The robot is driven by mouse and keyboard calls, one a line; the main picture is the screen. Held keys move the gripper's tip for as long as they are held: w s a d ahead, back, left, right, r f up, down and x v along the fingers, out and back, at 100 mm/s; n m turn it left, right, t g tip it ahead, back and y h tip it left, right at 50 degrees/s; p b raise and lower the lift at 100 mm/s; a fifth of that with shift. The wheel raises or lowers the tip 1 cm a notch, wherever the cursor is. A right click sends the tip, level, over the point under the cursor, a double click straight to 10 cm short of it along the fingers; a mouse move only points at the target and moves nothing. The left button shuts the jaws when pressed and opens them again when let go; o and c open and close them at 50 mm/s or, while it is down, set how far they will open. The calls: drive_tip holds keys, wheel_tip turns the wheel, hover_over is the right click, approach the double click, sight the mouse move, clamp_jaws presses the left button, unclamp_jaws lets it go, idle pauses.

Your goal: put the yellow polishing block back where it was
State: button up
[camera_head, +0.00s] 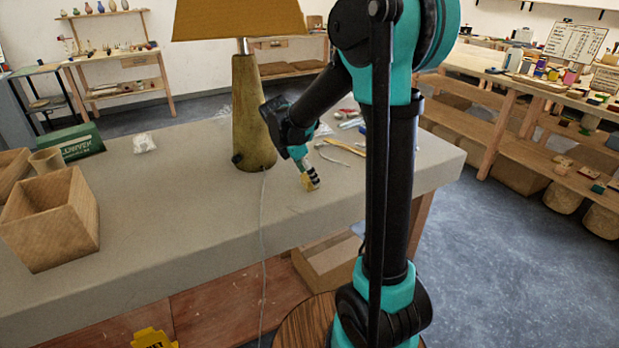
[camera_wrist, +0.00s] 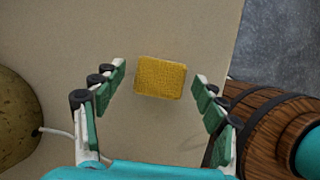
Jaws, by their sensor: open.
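The yellow polishing block (camera_wrist: 160,78) lies on the grey tabletop (camera_head: 160,208). In the wrist view it sits between the two fingers of my gripper (camera_wrist: 159,74), with a clear gap on each side. My gripper is open and holds nothing. In the head view my gripper (camera_head: 309,181) points down at the table, right of the lamp (camera_head: 250,125). There the block (camera_head: 304,183) shows only as a small yellow patch, partly hidden by the dark fingers.
The lamp's base (camera_wrist: 17,118) stands left in the wrist view, with a pale cord (camera_wrist: 58,132) running from it. Wooden boxes (camera_head: 52,225) and a green box (camera_head: 72,143) stand at the table's left. Small tools (camera_head: 345,148) lie behind my gripper. The front middle is clear.

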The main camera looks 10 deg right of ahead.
drive_tip(key=v, duration=1)
drive_tip(key=s+d+f+m+t+y, duration=0.1)
drive_tip(key=s+d+f+m, duration=0.3)
drive_tip(key=s+f+m, duration=0.4)
drive_tip(key=s+d+f+m+t+y, duration=0.1)
drive_tip(key=s+d+f+m+y, duration=0.2)
drive_tip(key=s+f+m, duration=0.5)
drive_tip(key=s+d+m, duration=0.1)
drive_tip(key=s+m, duration=0.3)
drive_tip(key=m, duration=0.1)
drive_tip(key=shift+s+f+m+t, duration=0.25)
drive_tip(key=shift+s+m+t, duration=0.05)
drive_tip(key=shift+s+t, duration=0.1)
drive_tip(key=shift+w+d, duration=0.1)
drive_tip(key=shift+c, duration=0.5)
